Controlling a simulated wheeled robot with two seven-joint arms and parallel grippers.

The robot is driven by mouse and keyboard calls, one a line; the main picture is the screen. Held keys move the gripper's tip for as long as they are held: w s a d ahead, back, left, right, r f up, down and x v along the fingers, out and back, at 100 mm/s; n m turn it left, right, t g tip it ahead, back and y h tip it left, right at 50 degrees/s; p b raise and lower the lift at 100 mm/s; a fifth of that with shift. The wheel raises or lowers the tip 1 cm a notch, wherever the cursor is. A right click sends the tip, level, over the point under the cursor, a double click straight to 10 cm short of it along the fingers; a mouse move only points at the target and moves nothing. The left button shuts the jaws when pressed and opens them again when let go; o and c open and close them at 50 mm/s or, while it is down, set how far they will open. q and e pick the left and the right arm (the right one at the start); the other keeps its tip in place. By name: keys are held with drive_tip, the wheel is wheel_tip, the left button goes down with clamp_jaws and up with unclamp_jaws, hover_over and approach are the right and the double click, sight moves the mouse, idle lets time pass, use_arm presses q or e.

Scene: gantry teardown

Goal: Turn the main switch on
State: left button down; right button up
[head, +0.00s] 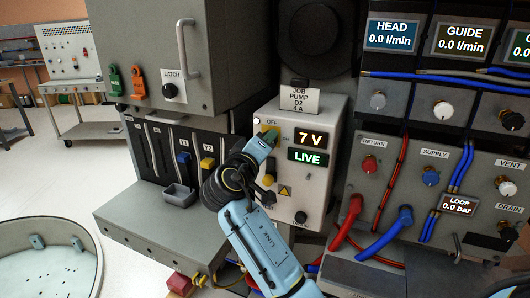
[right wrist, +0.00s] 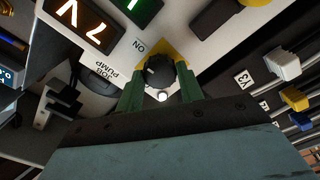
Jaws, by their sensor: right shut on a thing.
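The main switch is a black rotary knob (right wrist: 158,74) on a yellow plate, on the front of the light grey power box (head: 318,180). My right gripper (head: 269,135) is at the box's upper left, just under the OFF label. In the right wrist view its two green fingers (right wrist: 160,85) are shut on the knob, one on each side. An ON label (right wrist: 139,46) shows beside the plate. The box's displays read 7 V (head: 310,138) and LIVE (head: 307,156). In the head view the gripper hides most of the knob. My left gripper is not in view.
Left of the box is a dark panel with blue (head: 183,158) and yellow (head: 207,163) levers, above a grey ledge (head: 150,225). A cabinet with a latch handle (head: 187,47) overhangs it. Right is a panel with red and blue hoses (head: 385,235). A round tub (head: 45,265) stands lower left.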

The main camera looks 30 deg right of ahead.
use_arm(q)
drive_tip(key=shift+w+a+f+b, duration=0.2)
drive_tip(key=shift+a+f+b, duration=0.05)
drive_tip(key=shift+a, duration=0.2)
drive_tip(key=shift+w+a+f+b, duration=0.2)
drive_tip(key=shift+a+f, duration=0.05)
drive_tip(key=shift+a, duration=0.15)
use_arm(e)
drive_tip(key=shift+f+m, duration=0.1)
drive_tip(key=shift+m, duration=0.5)
drive_tip(key=o, duration=1)
drive_tip(key=shift+a, duration=0.1)
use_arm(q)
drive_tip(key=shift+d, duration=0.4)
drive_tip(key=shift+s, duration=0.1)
use_arm(e)
drive_tip(key=v, duration=1.3)
drive_tip(key=shift+s+a, duration=0.1)
drive_tip(key=shift+a, duration=0.05)
